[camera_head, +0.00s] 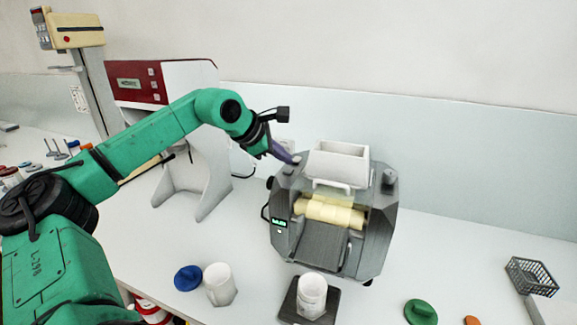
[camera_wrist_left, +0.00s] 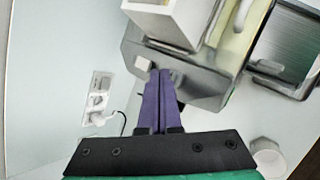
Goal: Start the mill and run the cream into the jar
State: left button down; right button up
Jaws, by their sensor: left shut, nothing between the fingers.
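The grey mill (camera_head: 290,225) stands on the bench with a white hopper (camera_head: 338,160) on top, cream-coloured rollers (camera_head: 330,212) and a small lit green display (camera_head: 279,222). A white jar (camera_head: 311,298) stands upright on a dark square plate (camera_head: 290,305) in front of the mill. My left gripper (camera_head: 294,159) is shut and empty, its purple fingers at the mill's top left corner. In the left wrist view the fingertips (camera_wrist_left: 164,73) are beside a small pale square (camera_wrist_left: 143,63) on the mill's top; contact cannot be told. My right gripper is not in view.
A green lid (camera_head: 420,312) and a wire basket (camera_head: 531,276) are at right. A red and white machine (camera_head: 165,85) stands behind my left arm.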

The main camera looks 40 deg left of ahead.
aim_at(284, 171)
pick_arm(q)
notch_tip(284, 171, up, 5)
jog(key=p, duration=0.5)
jog(key=shift+r, duration=0.15)
dwell(0.3)
dwell(0.4)
